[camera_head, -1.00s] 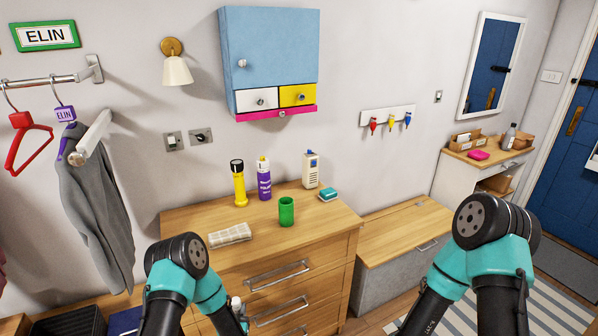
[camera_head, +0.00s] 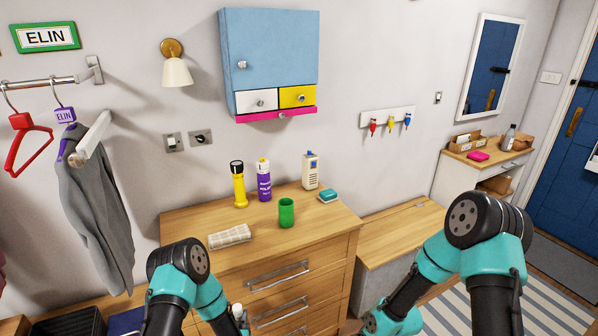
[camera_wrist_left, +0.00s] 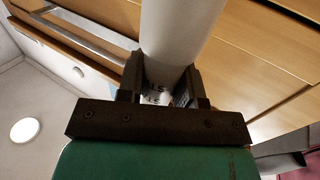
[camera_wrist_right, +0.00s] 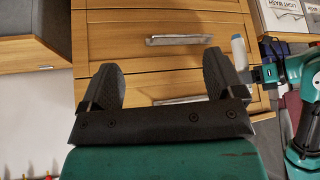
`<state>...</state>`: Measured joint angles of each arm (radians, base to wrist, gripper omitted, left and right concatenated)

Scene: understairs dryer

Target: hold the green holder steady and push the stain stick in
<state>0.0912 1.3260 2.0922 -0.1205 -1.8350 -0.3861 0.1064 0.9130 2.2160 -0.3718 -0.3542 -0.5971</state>
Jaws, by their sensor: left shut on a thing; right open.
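The green holder (camera_head: 286,212) stands upright on the wooden dresser top near its front edge, with no gripper touching it. My left gripper (camera_head: 242,322) is low in front of the dresser drawers, mostly hidden by the arm and picture edge. It is shut on the stain stick, a pale white cylinder (camera_wrist_left: 180,30) that fills its jaws in the left wrist view. The stick also shows in the right wrist view (camera_wrist_right: 239,52). My right gripper (camera_wrist_right: 161,70) is open and empty, facing the drawer fronts.
Behind stand a yellow-and-black torch (camera_head: 239,185), a purple spray can (camera_head: 264,182) and a white bottle (camera_head: 311,172). A teal-and-white block (camera_head: 328,196) lies to the right. The dresser top (camera_head: 315,225) is clear around the holder.

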